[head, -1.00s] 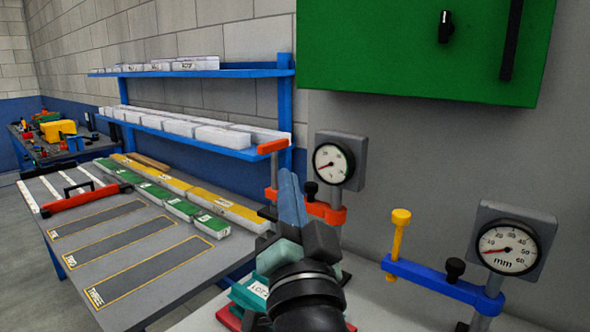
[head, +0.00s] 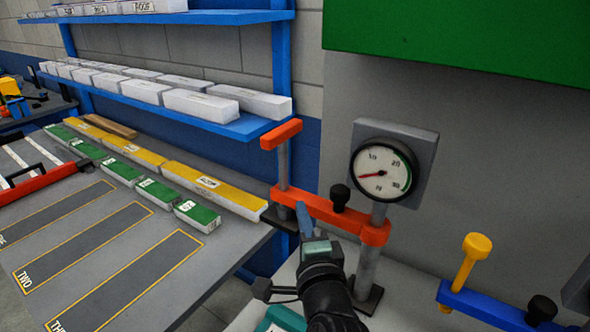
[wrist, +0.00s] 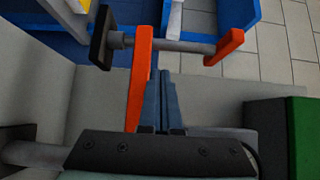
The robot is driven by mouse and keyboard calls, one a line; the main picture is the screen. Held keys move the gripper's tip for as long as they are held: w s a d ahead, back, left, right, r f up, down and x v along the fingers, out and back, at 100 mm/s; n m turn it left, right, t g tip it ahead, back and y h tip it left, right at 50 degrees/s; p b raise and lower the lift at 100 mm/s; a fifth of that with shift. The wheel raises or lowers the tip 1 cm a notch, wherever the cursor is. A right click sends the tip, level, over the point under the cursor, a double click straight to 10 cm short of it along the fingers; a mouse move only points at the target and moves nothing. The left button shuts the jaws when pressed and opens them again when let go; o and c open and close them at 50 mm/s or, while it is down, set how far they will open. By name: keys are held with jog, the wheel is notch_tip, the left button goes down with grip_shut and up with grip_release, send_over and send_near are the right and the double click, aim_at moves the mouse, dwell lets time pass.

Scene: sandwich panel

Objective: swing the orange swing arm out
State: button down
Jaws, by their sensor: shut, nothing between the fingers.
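The orange swing arm (head: 320,208) reaches left from a grey post (head: 366,268) beneath a round gauge (head: 383,174). An upright rod with an orange handle (head: 281,134) stands at its free end, and a black knob (head: 340,194) sits along it. My gripper (head: 303,214) is shut and empty, its blue fingertips close against the near side of the arm; whether they touch is unclear. In the wrist view the orange arm (wrist: 142,70) runs just left of the shut fingers (wrist: 162,90).
A blue arm (head: 487,306) with a yellow handle (head: 475,250) stands at lower right. Left is a workbench (head: 55,245) with green and yellow boxes, below a blue shelf (head: 250,125). A green panel (head: 470,45) hangs above.

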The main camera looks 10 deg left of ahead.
aim_at(294, 191)
jog(key=shift+s+d, duration=0.1)
dwell(0.3)
jog(key=x, duration=1)
jog(key=shift+f+b, duration=0.15)
jog(key=shift+b, duration=0.15)
